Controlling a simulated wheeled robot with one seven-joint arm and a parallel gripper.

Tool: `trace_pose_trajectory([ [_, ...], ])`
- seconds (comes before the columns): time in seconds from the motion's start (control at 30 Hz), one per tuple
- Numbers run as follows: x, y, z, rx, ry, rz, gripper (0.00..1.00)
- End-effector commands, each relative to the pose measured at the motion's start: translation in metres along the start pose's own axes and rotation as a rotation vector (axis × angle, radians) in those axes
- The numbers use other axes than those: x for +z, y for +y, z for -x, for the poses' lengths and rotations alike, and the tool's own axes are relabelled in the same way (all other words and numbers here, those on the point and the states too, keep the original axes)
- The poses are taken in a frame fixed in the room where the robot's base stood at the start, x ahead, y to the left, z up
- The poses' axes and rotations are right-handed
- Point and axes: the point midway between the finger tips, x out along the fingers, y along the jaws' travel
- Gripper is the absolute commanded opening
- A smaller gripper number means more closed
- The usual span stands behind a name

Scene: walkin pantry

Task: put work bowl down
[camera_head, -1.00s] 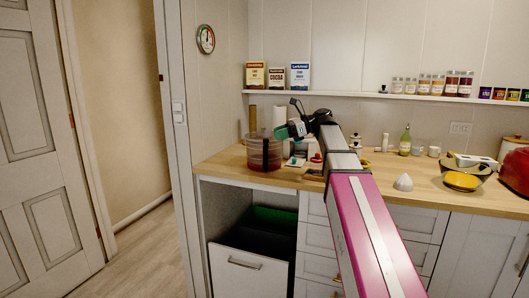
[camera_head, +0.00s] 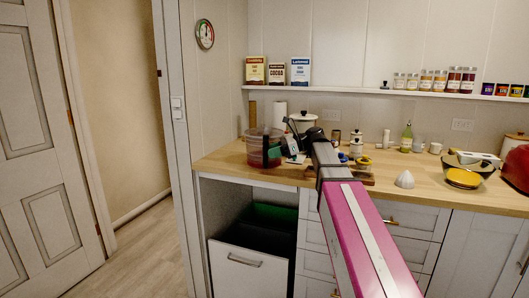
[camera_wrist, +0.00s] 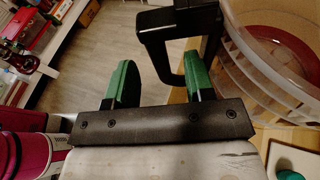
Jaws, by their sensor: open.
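The work bowl (camera_head: 252,147) is a clear tub with a reddish inside and a black upright handle. It stands at the left end of the wooden counter (camera_head: 226,166), near the front edge. In the wrist view the bowl (camera_wrist: 285,70) fills the upper right, with its handle (camera_wrist: 152,45) at the fingers. My gripper (camera_wrist: 158,72) is open, its green fingers one on each side of the lower part of the handle. Whether either finger touches the handle is unclear. In the head view my gripper (camera_head: 277,149) is at the bowl's right side, partly covering it.
A white pot (camera_head: 302,121) and a jar (camera_head: 355,143) stand behind my arm. A white cone (camera_head: 404,180) and a bowl with yellow contents (camera_head: 463,178) are farther right. An open drawer (camera_head: 249,265) sticks out below the counter. Bare wood lies around the cone.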

Motion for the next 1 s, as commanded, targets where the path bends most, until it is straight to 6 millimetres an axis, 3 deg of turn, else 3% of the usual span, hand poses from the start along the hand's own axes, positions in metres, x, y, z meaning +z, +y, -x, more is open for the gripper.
trace_pose_trajectory([
  [0.37, 0.000, 0.000, -0.045, 0.001, 0.000, 0.000, 0.49],
  [0.63, 0.000, 0.000, -0.048, 0.000, 0.000, 0.000, 0.49],
  [0.73, 0.000, 0.000, -0.048, 0.000, 0.000, 0.000, 0.16],
  [0.8, 0.000, 0.000, -0.048, 0.000, 0.000, 0.000, 0.00],
  [1.0, 0.001, 0.000, -0.048, -0.001, -0.002, 0.002, 0.00],
])
